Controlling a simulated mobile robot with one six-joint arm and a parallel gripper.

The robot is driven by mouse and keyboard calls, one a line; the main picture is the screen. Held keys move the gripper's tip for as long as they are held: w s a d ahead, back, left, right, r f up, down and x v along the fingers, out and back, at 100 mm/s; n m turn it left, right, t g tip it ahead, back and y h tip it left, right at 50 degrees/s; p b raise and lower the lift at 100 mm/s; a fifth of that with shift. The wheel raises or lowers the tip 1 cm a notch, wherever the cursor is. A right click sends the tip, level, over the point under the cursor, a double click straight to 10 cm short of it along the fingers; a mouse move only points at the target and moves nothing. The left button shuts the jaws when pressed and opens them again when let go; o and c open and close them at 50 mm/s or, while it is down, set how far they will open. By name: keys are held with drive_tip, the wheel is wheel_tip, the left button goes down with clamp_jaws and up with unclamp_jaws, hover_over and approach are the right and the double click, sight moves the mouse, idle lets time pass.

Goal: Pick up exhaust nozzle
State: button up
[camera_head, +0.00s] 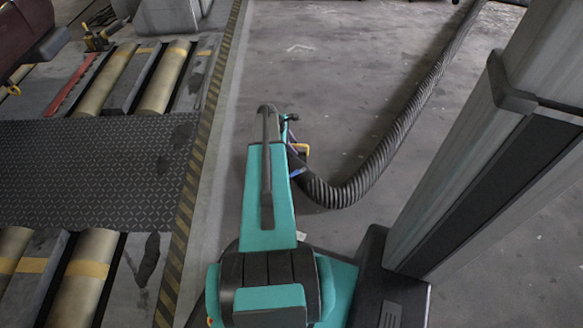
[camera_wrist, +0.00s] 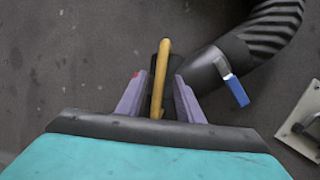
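The exhaust nozzle (camera_wrist: 207,70) is a dark tube end with a yellow handle and a blue lever, lying on the floor. A ribbed black hose (camera_wrist: 272,27) joins it. My gripper (camera_wrist: 162,76) is over the nozzle, its two purple fingers apart on either side of the yellow handle. Gaps show between the handle and both fingers, so the gripper looks open. In the head view, the nozzle's yellow part (camera_head: 301,149) shows just right of my teal arm's end, which hides most of the gripper.
The hose (camera_head: 400,130) curves along the floor to the back right. Rollers (camera_head: 163,78) and a dark tread plate (camera_head: 95,155) lie left, bordered by a yellow-black striped edge (camera_head: 207,125). Bare floor (camera_head: 330,60) is open beyond the nozzle. A pale plate (camera_wrist: 300,125) shows at the wrist view's right edge.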

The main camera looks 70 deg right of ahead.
clamp_jaws()
idle(1.4)
